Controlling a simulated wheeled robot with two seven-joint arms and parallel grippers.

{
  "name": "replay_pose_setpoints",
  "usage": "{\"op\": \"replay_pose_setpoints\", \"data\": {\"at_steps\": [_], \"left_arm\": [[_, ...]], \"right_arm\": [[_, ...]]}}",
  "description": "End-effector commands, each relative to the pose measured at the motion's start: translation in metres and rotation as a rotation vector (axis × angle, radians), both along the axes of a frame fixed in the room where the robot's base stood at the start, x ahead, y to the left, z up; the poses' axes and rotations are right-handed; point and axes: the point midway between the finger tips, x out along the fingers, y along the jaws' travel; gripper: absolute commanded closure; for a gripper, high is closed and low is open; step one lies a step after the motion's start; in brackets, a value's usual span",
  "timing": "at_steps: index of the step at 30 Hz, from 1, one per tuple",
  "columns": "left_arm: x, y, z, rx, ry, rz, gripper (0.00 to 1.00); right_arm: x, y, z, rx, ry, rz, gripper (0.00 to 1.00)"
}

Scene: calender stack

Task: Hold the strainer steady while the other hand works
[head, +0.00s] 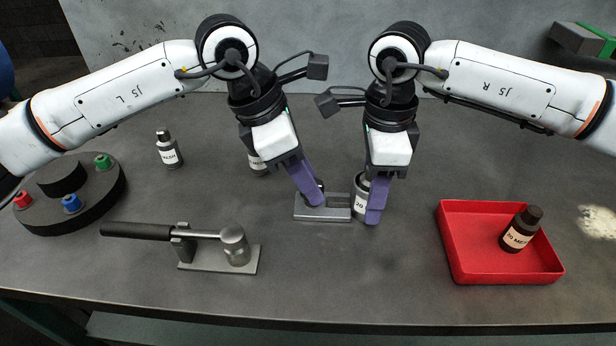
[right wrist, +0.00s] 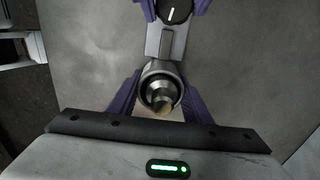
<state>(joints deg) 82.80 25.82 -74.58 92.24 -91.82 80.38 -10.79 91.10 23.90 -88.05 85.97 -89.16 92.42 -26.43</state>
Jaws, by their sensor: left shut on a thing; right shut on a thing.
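No part is marked as the strainer; a metal plate fixture (head: 338,214) lies on the table at the centre. My left gripper (head: 314,198) is shut at the fixture's left part, on a round black knob with a white mark (right wrist: 173,12). My right gripper (head: 368,212) is shut on an upright metal cylinder labelled 20 (head: 360,196), at the plate's right end. In the right wrist view, purple fingers flank the cylinder (right wrist: 147,92), which has a stepped round metal part inside its rim. The fingers hide part of the fixture in the head view.
A lever device with a black handle (head: 140,231) stands front left, near a black disc with coloured knobs (head: 45,213). Small bottles (head: 168,150) (head: 257,166) stand behind. A red tray (head: 462,268) with a dark bottle (head: 520,229) is at right. Table between fixture and tray is clear.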

Motion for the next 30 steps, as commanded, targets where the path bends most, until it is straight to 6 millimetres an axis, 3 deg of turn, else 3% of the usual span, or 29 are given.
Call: {"op": "replay_pose_setpoints", "data": {"at_steps": [30], "left_arm": [[0.0073,-0.0031,0.0013,-0.002,0.0,-0.968,0.92]], "right_arm": [[0.0,-0.0005,0.0002,-0.001,0.0,0.0,0.91]]}}
